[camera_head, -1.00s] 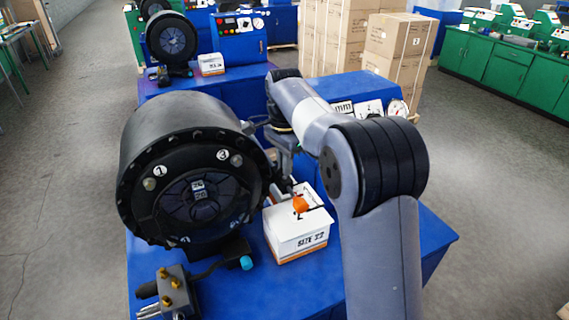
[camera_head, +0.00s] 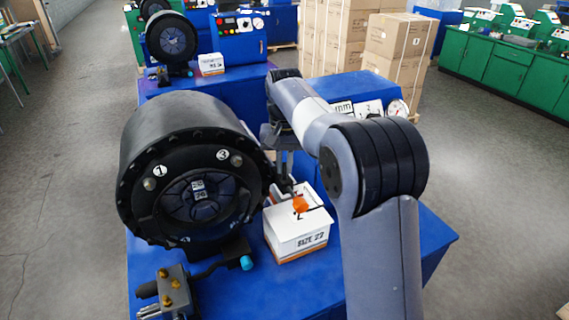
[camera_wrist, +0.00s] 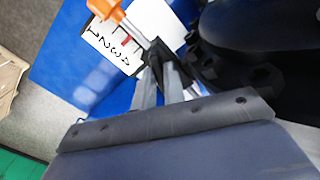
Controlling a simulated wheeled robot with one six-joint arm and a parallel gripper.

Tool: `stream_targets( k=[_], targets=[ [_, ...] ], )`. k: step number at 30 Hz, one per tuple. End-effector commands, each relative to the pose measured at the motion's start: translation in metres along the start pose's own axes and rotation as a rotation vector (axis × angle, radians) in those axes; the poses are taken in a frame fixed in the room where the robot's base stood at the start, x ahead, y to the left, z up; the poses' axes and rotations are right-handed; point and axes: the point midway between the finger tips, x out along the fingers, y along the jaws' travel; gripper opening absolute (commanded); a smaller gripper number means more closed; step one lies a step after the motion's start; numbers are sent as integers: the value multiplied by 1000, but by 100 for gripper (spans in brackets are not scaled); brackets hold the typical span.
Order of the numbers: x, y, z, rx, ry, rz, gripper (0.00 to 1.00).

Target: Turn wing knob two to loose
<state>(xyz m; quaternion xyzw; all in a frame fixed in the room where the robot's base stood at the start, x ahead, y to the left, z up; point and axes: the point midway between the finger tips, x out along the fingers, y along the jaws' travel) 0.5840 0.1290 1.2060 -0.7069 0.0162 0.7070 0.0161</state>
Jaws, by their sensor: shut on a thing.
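My gripper (camera_head: 284,181) points down between the black crimper head (camera_head: 185,120) and the white box marked SIZE 22 (camera_head: 300,236). An orange-handled piece (camera_wrist: 108,10) with a pale shaft runs close to the fingertips. Orange also shows at the box in the head view (camera_head: 300,204).
The blue bench (camera_head: 400,265) carries the crimper, the box and a brass-fitted valve block (camera_head: 173,288) at front left. A gauge (camera_head: 397,108) and signs stand behind my arm. Stacked cartons (camera_head: 400,40) and a second crimper (camera_head: 171,38) are farther back.

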Motion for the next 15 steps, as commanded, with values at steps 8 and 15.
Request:
stream_targets(
  k=[8, 15],
  targets=[
    [-1, 0, 0, -230, 2, -1, 0],
    [-1, 0, 0, -370, 2, -1, 0]
  ],
)
